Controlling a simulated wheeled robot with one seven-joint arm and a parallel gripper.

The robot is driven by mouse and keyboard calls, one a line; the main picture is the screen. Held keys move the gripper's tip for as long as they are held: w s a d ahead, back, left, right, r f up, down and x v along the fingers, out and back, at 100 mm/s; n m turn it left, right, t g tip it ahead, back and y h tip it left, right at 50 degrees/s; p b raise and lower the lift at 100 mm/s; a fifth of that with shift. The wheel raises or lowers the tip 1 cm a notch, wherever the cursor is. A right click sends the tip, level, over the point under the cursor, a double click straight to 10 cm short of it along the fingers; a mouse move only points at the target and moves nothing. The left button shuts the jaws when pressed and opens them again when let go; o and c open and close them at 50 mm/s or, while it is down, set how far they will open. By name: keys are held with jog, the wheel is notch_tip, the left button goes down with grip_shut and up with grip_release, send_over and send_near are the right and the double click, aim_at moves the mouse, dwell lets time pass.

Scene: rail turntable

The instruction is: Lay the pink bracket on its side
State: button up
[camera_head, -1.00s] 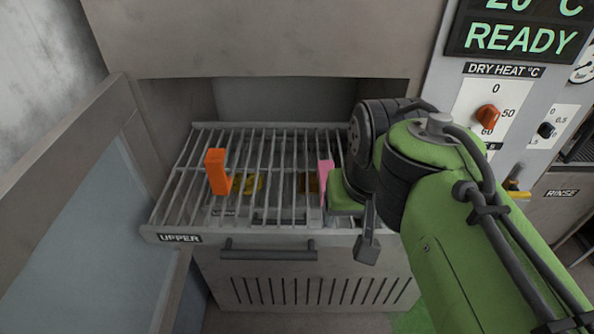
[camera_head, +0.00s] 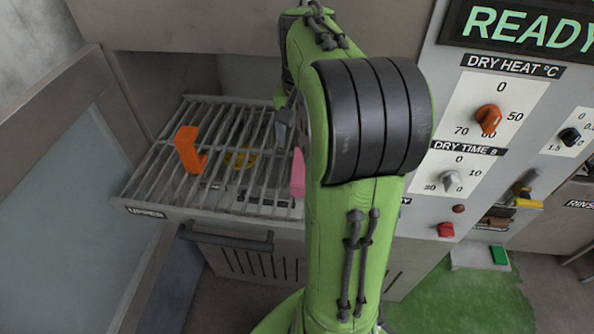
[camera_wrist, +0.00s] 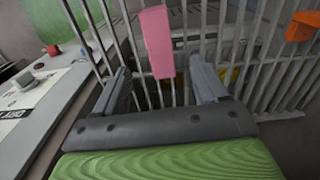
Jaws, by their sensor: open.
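The pink bracket (camera_head: 298,172) stands on the wire rack (camera_head: 160,178) in the head view, its right part hidden behind my arm. In the wrist view the pink bracket (camera_wrist: 157,42) shows as a long block ahead of the jaws, lined up with the gap between them. My gripper (camera_wrist: 158,78) is open, with one finger at each side of that gap and nothing visibly held. In the head view only a grey part of my gripper (camera_head: 283,125) shows, just above and left of the bracket; the rest is hidden by my arm.
An orange bracket (camera_head: 187,150) stands on the left of the rack. Yellow pieces (camera_head: 240,158) show below the bars. An open door (camera_head: 60,190) is at the left. A control panel with knobs (camera_head: 488,118) is at the right. The rack between the brackets is clear.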

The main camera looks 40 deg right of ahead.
aim_at(301, 172)
notch_tip(301, 172, down, 10)
jog(key=shift+w+d+f+b, duration=0.1)
jog(key=shift+d+f+b, duration=0.1)
jog(key=shift+b, duration=0.5)
jog(key=shift+a+r, duration=0.1)
jog(key=c, duration=1.3)
